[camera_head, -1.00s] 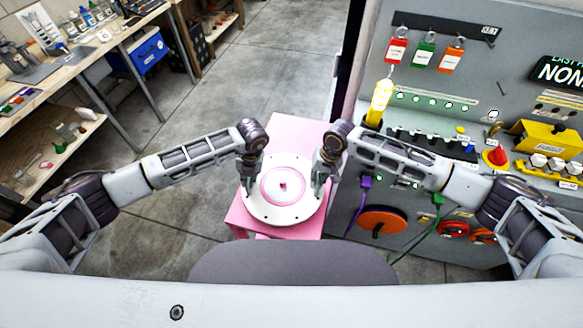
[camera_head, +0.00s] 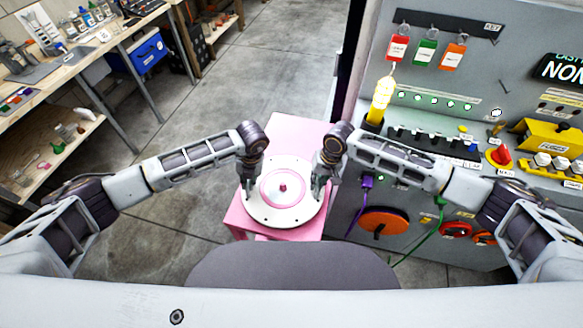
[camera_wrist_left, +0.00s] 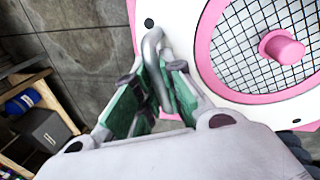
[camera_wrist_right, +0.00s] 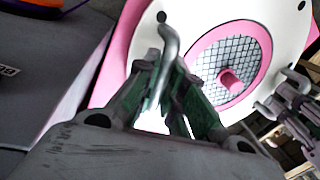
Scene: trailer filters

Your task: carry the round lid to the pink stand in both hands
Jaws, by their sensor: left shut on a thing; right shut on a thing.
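The round lid (camera_head: 283,215) is a white disc with a pink ring, a mesh centre and a pink knob. In the head view it is over the top of the pink stand (camera_head: 290,131); I cannot tell whether it touches. My left gripper (camera_head: 248,188) is shut on a grey metal handle at the lid's left edge, seen in the left wrist view (camera_wrist_left: 157,75). My right gripper (camera_head: 319,186) is shut on the matching handle at the right edge, seen in the right wrist view (camera_wrist_right: 165,80). The lid looks about level.
A grey control panel (camera_head: 470,95) with an orange disc (camera_head: 384,222), cables and switches stands close on the right. A wooden workbench (camera_head: 90,55) with a blue box (camera_head: 149,50) is at the far left. Bare floor (camera_head: 250,75) lies between.

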